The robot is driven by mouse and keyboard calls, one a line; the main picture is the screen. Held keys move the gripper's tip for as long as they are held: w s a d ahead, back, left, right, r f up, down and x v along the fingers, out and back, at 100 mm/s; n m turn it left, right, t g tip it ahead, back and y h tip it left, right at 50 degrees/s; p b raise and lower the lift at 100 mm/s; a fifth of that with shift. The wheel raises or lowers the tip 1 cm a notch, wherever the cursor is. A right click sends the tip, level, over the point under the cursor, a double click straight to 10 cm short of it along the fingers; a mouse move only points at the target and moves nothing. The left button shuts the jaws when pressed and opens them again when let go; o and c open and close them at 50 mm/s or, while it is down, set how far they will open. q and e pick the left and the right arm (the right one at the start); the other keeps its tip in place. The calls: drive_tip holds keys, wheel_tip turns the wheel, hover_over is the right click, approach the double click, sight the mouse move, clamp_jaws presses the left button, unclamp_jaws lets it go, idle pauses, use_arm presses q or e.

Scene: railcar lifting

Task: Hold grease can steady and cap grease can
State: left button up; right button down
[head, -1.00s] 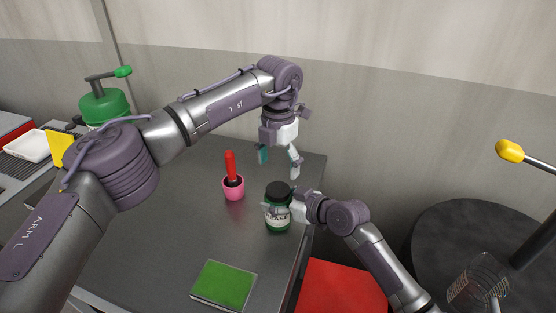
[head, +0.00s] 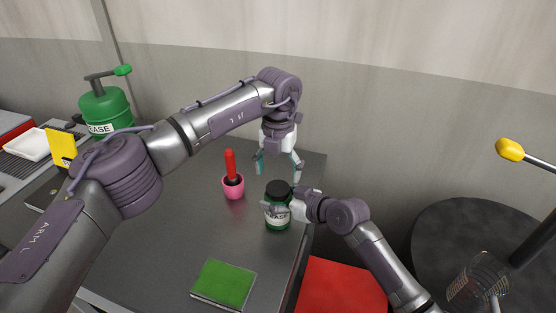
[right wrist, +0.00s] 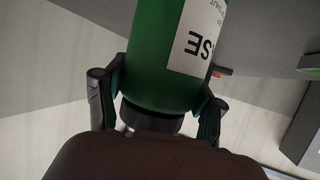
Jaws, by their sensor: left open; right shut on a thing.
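The grease can (head: 277,216) is a small green can with a white label and a black cap (head: 278,188) on top. It stands upright near the table's right edge. Whether the cap is fully seated cannot be told. My right gripper (head: 279,207) is shut on the can from the right. In the right wrist view the green can (right wrist: 165,60) appears upside down between the fingers, its label partly cut off. My left gripper (head: 278,168) is open and empty, pointing down just above the cap, its fingers apart on both sides.
A pink cup (head: 233,188) with a red-handled tool stands left of the can. A green book (head: 223,284) lies in front. A larger green grease container (head: 106,112) stands at the far left. A red surface (head: 340,290) and a dark round table (head: 450,235) are to the right.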

sight(278, 188)
use_arm(q)
drive_tip(key=shift+f, duration=2.25)
drive_tip(key=c, duration=1.2)
drive_tip(key=o, duration=1.4)
drive_tip(key=shift+c, duration=0.2)
drive_tip(key=shift+r, duration=0.1)
wheel_tip(278, 188, up, 12)
